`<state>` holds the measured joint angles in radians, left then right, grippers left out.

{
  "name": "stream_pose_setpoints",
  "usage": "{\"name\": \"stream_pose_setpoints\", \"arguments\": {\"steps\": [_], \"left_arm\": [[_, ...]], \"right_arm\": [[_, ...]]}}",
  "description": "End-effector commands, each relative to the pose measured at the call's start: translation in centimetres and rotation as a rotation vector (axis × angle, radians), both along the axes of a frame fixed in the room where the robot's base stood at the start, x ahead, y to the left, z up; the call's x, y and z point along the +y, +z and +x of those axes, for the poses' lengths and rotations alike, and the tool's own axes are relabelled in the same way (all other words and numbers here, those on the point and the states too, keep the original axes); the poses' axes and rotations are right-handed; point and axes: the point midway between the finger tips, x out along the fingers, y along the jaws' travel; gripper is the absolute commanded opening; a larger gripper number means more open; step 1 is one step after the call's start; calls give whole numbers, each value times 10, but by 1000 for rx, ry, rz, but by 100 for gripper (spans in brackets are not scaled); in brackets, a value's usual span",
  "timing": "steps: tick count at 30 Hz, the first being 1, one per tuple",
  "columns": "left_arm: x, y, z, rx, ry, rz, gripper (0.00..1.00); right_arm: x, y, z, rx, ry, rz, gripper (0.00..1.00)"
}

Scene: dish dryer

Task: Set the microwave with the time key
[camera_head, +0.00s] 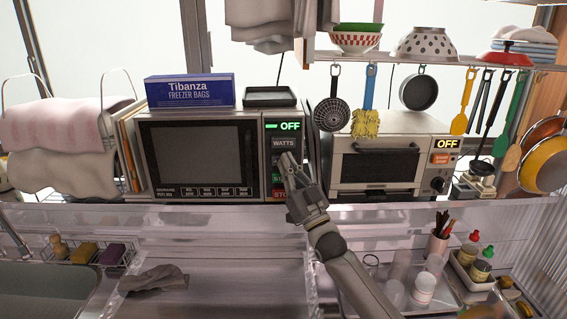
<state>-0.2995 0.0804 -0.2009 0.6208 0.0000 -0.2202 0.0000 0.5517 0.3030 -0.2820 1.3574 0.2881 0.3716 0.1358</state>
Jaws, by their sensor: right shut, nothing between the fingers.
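The microwave (147,165) stands on the back shelf, left of centre, with a dark door window. Its control panel on the right side has a green display (283,126) reading OFF and a WATTS key (284,143) below it. Lower down, a green key and a red STOP key (279,195) show only in part. My right gripper (287,157) is shut and empty, with its fingertips in front of the panel just below the WATTS key. It covers the middle of the panel, and I cannot tell if it touches. The time key cannot be made out. My left gripper is not in view.
A blue freezer bag box (190,90) and a black tray (270,96) lie on the microwave. A toaster oven (376,165) stands to its right, with hanging utensils above. A grey cloth (153,280) and a tray of cups and bottles (453,298) are in front below.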

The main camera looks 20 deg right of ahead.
Motion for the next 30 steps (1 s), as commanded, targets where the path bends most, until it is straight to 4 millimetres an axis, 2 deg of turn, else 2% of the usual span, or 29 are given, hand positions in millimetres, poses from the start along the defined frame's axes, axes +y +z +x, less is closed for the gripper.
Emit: {"name": "stream_pose_setpoints", "arguments": {"steps": [30], "left_arm": [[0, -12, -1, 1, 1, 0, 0]], "right_arm": [[-3, 0, 12, 0, 0, 0, 0]]}}
